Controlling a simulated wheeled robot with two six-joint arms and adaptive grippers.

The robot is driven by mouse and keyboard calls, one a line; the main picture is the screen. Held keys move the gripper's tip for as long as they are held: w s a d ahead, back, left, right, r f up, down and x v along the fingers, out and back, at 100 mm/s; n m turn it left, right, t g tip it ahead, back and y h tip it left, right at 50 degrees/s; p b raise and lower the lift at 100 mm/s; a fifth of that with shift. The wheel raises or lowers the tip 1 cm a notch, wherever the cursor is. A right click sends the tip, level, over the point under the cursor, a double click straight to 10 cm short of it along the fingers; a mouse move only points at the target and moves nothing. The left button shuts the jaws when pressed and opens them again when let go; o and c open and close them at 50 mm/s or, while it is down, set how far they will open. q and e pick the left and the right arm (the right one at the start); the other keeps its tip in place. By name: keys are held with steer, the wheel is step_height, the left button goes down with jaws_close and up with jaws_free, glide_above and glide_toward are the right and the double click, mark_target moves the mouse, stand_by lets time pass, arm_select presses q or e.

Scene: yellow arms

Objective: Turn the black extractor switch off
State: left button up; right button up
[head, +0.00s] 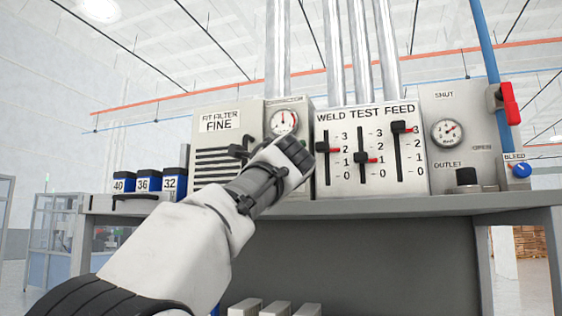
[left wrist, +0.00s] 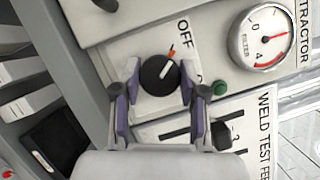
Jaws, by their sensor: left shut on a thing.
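The black extractor switch (left wrist: 159,75) is a round knob with a white pointer line on a light panel, seen in the left wrist view. An orange mark sits at its upper edge, near the printed word OFF. The white line leans toward the upper right of that view. My left gripper (left wrist: 160,78) has a finger on each side of the knob and is shut on it. In the head view my left gripper (head: 270,152) is up against the panel under the extractor gauge (head: 284,122) and hides the switch. My right gripper is not in view.
A green button (left wrist: 220,89) is close beside the right finger. The weld test feed panel (head: 370,188) with red-tipped sliders stands right of the gripper, the fit filter box (head: 215,140) left. Numbered blue-and-white boxes (head: 142,184) stand at the bench's left end.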

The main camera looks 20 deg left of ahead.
arm_select(q)
steer(key=shift+f+n+g+p, duration=0.1)
steer(key=shift+n+g+p, duration=0.35)
steer(key=shift+n, duration=0.25)
steer(key=o, duration=1.1)
steer(key=shift+w, duration=0.1)
steer(key=shift+o, duration=0.2)
steer(key=v, duration=0.7)
steer(key=shift+s+d+f, duration=0.1)
steer(key=shift+s+d, duration=0.05)
steer(key=shift+s, duration=0.1)
